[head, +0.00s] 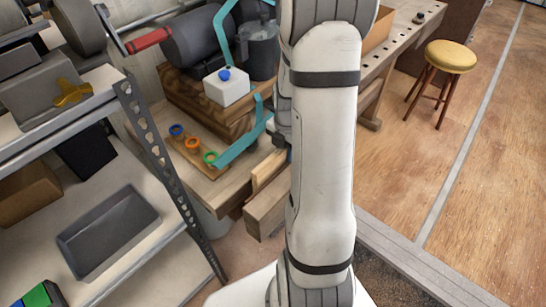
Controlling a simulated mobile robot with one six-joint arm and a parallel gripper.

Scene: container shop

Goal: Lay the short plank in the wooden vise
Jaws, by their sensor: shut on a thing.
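The wooden vise (265,211) is at the near end of the workbench, just left of my arm, which covers its right part. A pale wooden piece (267,172), which looks like the short plank, shows just behind and above the vise's front jaw. I cannot tell whether it lies between the jaws or above them. My gripper (280,139) shows only as a dark edge beside my arm, above that piece. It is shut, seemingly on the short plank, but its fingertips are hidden.
The workbench (214,186) carries coloured rings (192,142), a white box with a blue knob (226,86) and a teal bracket-like thing (244,140). A metal shelf with a grey tray (108,231) stands at left. A yellow stool (450,57) stands right, with open floor around it.

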